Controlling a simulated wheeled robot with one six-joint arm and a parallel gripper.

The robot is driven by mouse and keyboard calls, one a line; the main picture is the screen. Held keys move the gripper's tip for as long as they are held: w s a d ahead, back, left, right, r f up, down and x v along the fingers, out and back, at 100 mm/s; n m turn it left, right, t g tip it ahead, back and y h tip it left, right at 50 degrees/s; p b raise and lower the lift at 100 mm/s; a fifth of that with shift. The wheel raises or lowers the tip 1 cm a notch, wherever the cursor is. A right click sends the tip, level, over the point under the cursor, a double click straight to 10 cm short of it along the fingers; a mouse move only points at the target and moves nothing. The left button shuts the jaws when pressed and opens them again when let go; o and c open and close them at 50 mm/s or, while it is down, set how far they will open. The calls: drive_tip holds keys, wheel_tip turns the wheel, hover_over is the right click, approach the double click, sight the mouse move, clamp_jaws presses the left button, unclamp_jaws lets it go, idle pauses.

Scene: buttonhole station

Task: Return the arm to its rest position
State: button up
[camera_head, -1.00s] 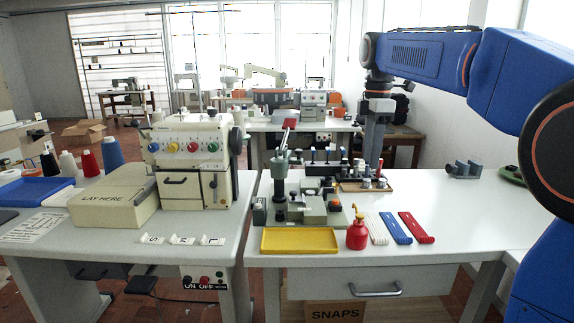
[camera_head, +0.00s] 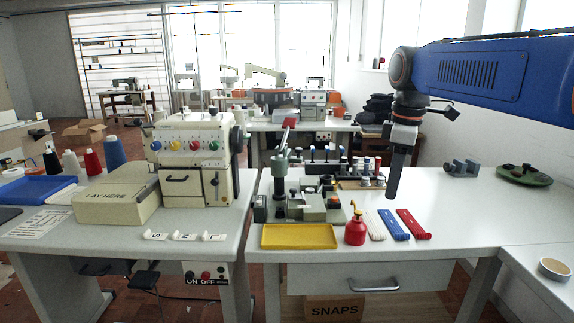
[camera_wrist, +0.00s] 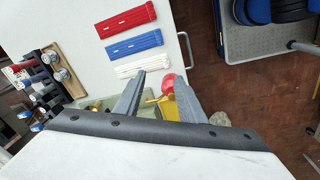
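My gripper (camera_head: 392,192) hangs fingers down over the right-hand table in the head view, just right of the small rack of coloured-knob tools (camera_head: 362,178). In the wrist view my gripper (camera_wrist: 159,78) shows two grey fingers standing apart with nothing held between them. My blue arm reaches in from the right edge of the head view, and its further links are out of sight.
A press (camera_head: 282,190), yellow tray (camera_head: 299,236), red oil can (camera_head: 356,229) and white, blue and red strips (camera_head: 413,224) occupy the table front. A grey holder (camera_head: 461,168) and green dish (camera_head: 524,175) stand behind right. The table's right middle is clear.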

drive_tip(key=s+d+f+m+t, duration=0.3)
drive_tip(key=s+f+m, duration=0.9)
drive_tip(key=s+f, duration=0.9)
drive_tip(key=s+d, duration=0.1)
drive_tip(key=s, duration=0.1)
drive_tip(key=shift+s+f+m, duration=0.15)
drive_tip(key=shift+s+m, duration=0.2)
drive_tip(key=shift+m, duration=0.05)
